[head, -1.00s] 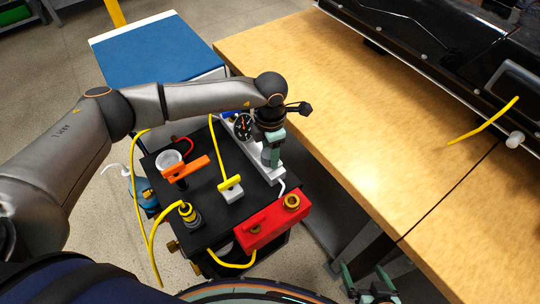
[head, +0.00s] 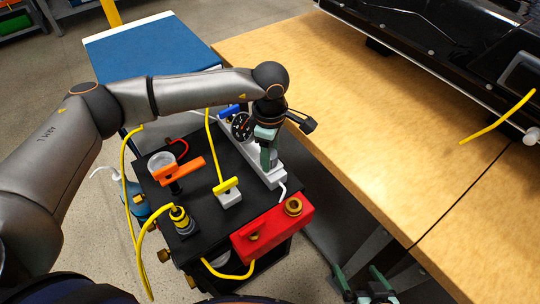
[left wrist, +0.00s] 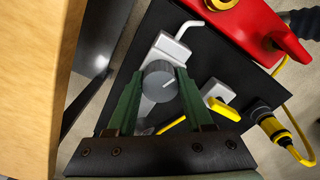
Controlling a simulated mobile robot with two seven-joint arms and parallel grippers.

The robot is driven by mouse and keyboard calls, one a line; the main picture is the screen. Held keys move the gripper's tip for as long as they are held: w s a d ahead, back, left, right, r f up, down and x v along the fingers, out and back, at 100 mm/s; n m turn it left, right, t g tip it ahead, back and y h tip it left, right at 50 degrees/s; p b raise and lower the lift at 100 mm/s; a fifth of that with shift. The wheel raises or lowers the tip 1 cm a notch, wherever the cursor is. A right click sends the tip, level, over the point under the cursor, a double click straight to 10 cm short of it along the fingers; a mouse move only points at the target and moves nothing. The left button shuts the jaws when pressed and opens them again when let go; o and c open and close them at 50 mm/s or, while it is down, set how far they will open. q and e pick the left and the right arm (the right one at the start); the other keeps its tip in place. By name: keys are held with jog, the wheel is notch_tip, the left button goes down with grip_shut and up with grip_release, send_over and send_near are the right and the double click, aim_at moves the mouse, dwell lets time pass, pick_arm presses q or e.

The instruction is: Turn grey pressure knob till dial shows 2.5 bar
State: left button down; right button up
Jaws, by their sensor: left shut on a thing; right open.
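The grey pressure knob (left wrist: 159,83) shows in the left wrist view as a round grey cap with a pale pointer line, on a light-grey block (left wrist: 170,45). My left gripper (left wrist: 157,88) is shut on the knob, with a green finger on either side of it. In the head view my left gripper (head: 268,158) points down over the block and hides the knob. The dial (head: 242,126) is a black round gauge just left of the gripper; its reading is too small to tell. My right gripper (head: 368,284) is open and empty at the bottom edge.
The black cart top (head: 215,160) also carries an orange-handled valve (head: 180,170), a yellow-handled valve (head: 228,190), a red block (head: 272,230) and yellow cables. A wooden table (head: 350,120) with a black pack (head: 450,50) stands to the right.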

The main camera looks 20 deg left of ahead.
pick_arm(q)
jog(key=shift+m, duration=0.3)
jog(key=shift+c, duration=1.4)
grip_release()
notch_tip(320, 180, up, 13)
jog(key=shift+f, duration=0.2)
